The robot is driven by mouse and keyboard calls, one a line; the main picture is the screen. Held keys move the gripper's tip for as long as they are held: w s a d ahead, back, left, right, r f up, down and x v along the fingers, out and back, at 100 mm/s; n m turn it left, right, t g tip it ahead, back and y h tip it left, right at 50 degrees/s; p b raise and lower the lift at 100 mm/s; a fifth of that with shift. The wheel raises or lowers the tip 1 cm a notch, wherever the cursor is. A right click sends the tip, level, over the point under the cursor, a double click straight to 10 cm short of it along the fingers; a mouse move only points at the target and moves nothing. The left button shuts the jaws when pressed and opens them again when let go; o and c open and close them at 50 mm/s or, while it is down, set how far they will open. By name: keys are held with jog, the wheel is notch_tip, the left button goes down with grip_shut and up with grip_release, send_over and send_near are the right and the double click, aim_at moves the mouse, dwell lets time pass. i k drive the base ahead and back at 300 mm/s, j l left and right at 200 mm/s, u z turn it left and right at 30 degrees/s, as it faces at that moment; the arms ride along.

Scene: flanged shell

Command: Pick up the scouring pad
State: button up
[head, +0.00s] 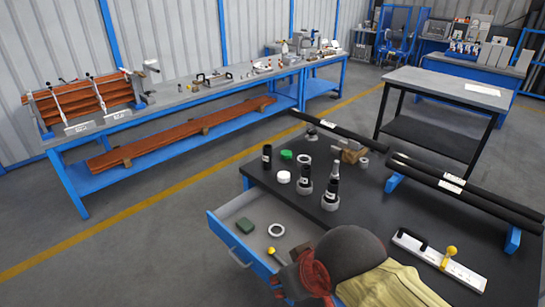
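The scouring pad is a small dark green block (244,225). It lies flat on the floor of the open drawer (238,212), toward its left side. My arm reaches in from the bottom of the view, over the drawer's front right part. My gripper (290,282) seems to be the dark reddish end of it, to the lower right of the pad and apart from it. Its fingers are not clear, so I cannot tell whether it is open or shut.
In the drawer, a white ring (276,231) and a yellow knob (271,250) lie right of the pad. The floor to the left is clear.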

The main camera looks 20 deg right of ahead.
aim_at(244, 224)
jog(key=i+j+z, duration=0.1)
jog(key=i+j, duration=1.05)
jog(key=i, duration=0.15)
